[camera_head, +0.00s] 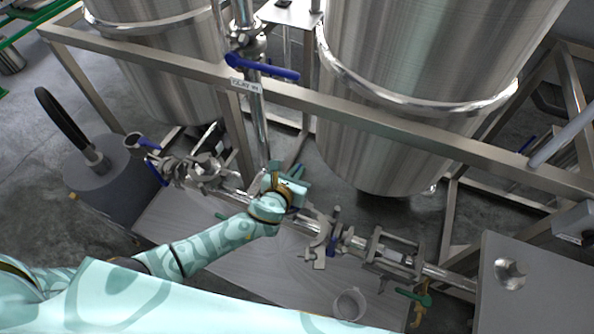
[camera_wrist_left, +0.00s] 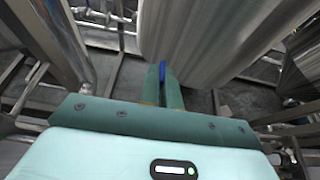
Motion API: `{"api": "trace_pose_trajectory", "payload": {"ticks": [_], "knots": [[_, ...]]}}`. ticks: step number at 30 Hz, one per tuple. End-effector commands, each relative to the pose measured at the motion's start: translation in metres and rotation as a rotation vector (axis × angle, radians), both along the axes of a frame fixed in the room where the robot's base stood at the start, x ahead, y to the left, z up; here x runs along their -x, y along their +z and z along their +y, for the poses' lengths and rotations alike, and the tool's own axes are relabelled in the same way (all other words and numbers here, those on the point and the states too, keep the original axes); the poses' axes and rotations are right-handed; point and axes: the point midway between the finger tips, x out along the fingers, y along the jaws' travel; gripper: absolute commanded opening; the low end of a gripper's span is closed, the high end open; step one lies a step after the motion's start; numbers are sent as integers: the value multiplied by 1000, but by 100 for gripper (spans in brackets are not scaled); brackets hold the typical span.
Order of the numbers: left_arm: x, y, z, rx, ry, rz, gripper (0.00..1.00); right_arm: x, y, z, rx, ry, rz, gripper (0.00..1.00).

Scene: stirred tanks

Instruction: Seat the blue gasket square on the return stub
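My left gripper (camera_head: 293,178) is above the pipe run in front of the tanks. In the left wrist view its two fingers (camera_wrist_left: 162,78) are close together, with a small blue edge between their tips. This looks like the blue gasket (camera_wrist_left: 162,71), seen edge-on and mostly hidden by the fingers. I cannot make the gasket out in the head view. An open clamp (camera_head: 318,238) sits on the pipework just right of and below the gripper. I cannot tell which pipe end is the return stub. My right gripper is not in view.
Two large steel tanks (camera_head: 420,70) stand behind a frame rail (camera_head: 400,130). A blue-handled valve (camera_head: 268,70) stands above the gripper. A small cup (camera_head: 349,304) is on the grey board (camera_head: 250,268) below the pipes. A grey box (camera_head: 530,290) is at right.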

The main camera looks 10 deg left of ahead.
Motion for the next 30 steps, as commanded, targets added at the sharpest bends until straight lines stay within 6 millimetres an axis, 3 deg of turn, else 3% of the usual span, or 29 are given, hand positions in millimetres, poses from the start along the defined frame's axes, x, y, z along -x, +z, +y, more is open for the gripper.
{"api": "trace_pose_trajectory", "payload": {"ticks": [30], "knots": [[0,-26,0,1,0,0,0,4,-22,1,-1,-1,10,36]]}}
